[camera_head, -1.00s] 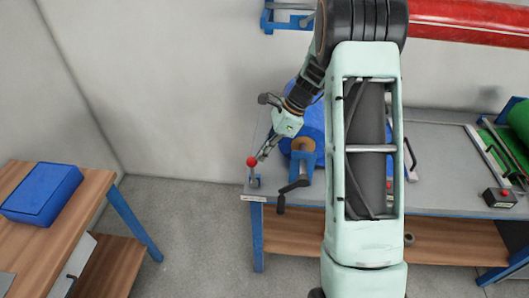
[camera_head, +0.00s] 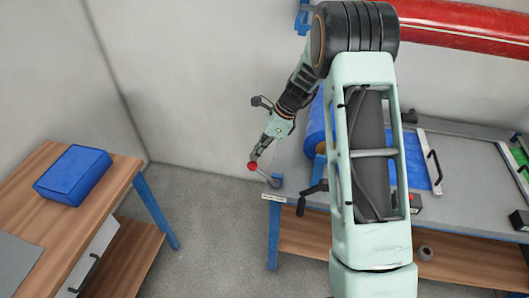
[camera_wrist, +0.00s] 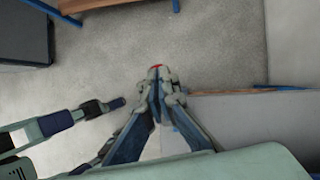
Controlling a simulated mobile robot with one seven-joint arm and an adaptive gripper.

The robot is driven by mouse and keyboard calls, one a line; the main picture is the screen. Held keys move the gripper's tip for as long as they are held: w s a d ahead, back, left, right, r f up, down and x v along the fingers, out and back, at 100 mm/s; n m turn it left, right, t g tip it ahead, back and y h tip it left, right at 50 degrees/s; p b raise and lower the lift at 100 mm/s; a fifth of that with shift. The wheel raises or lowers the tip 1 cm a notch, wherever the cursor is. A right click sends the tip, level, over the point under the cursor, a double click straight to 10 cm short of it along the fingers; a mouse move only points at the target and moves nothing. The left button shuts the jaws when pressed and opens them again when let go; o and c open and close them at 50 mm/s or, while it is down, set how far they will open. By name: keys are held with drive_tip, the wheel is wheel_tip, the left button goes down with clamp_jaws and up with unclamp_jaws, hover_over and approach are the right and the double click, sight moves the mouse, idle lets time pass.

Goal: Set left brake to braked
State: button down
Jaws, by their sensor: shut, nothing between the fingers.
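The left brake lever (camera_head: 263,174) has a red ball knob (camera_head: 252,167) and stands at the left front corner of the grey bench. It leans to the left, its knob out past the bench edge. My gripper (camera_head: 257,157) is shut and empty, its fingertips at the knob from above and behind. In the wrist view my gripper (camera_wrist: 160,80) shows closed fingers, with a sliver of the red knob (camera_wrist: 156,66) just beyond the tips. I cannot tell whether they touch it. The lever's shaft is hidden in the wrist view.
A blue roll (camera_head: 318,125) and a black crank handle (camera_head: 310,193) sit right of the lever on the bench. A wooden table (camera_head: 110,185) with a blue box (camera_head: 73,173) stands at the left. Open floor (camera_head: 215,210) lies between.

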drive_tip(key=shift+w+a+f, duration=0.15)
drive_tip(key=shift+a+f, duration=0.2)
drive_tip(key=shift+a, duration=0.25)
idle(0.3)
drive_tip(key=shift+d+r, duration=0.2)
drive_tip(key=shift+r, duration=0.2)
wheel_tip(320, 180, up, 12)
drive_tip(key=w+p, duration=0.1)
drive_tip(key=w, duration=0.1)
drive_tip(key=shift+w+a, duration=0.15)
drive_tip(key=shift+a, duration=0.15)
